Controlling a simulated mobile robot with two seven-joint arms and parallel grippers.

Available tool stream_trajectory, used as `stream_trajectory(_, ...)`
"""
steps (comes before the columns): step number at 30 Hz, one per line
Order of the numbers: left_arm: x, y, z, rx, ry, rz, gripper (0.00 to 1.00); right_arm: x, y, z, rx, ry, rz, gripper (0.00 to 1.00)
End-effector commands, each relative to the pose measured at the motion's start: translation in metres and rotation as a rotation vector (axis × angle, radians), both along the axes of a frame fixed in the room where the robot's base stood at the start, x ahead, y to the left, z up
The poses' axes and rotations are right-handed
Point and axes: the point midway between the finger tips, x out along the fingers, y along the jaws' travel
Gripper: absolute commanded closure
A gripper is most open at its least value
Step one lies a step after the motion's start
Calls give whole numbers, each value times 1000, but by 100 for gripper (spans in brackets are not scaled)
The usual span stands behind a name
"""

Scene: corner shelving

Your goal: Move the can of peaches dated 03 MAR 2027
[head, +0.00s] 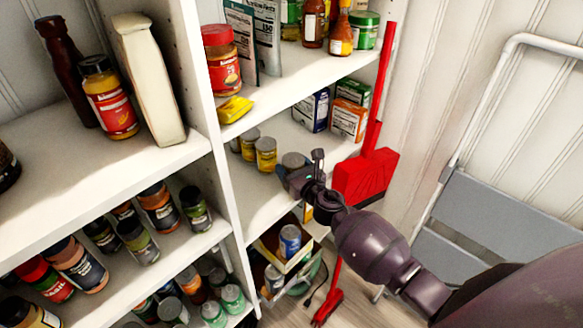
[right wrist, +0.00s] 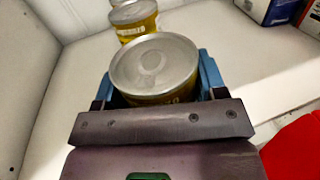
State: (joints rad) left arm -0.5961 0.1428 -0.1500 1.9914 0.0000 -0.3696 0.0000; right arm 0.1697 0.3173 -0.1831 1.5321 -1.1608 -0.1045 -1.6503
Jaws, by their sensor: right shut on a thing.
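My right gripper (head: 298,168) is at the middle shelf of the right-hand bay, shut around a yellow can with a silver lid (head: 293,159). In the right wrist view the held can (right wrist: 155,65) sits between the blue fingers, lid up. Its label is mostly hidden, and I cannot read a date or tell whether it is peaches. A similar yellow can (right wrist: 134,20) stands just behind it, with part of another beyond. In the head view, yellow cans (head: 265,153) stand in a row left of the held can. My left gripper is not in view.
Boxes (head: 310,110) stand at the back right of that shelf. A red broom or dustpan (head: 366,175) stands right beside my right gripper. A grey folding stepladder (head: 500,225) leans at the right. A crate with a can (head: 290,240) is below. The shelf front is clear.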

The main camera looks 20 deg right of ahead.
Motion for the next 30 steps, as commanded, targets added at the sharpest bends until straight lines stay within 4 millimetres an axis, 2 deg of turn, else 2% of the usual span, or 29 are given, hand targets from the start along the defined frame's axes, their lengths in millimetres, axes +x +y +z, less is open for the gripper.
stream_trajectory(1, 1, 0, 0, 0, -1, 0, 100, 0, 0, 0, -1, 0, -1, 34)
stream_trajectory(6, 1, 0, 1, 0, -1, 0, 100, 0, 0, 0, 0, 0, 0, 8)
stream_trajectory(7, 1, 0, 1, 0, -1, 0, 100, 0, 0, 0, 0, 0, 0, 6)
stream_trajectory(15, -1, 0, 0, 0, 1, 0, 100, -1, 0, 0, 0, 0, 0, 6)
stream_trajectory(19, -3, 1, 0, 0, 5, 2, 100, -8, -1, 0, -1, 1, 0, 6)
stream_trajectory(23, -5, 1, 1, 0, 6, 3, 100, -25, -3, 0, 0, 1, 0, 6)
stream_trajectory(30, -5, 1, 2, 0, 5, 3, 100, -67, -8, -1, 0, 2, -1, 6)
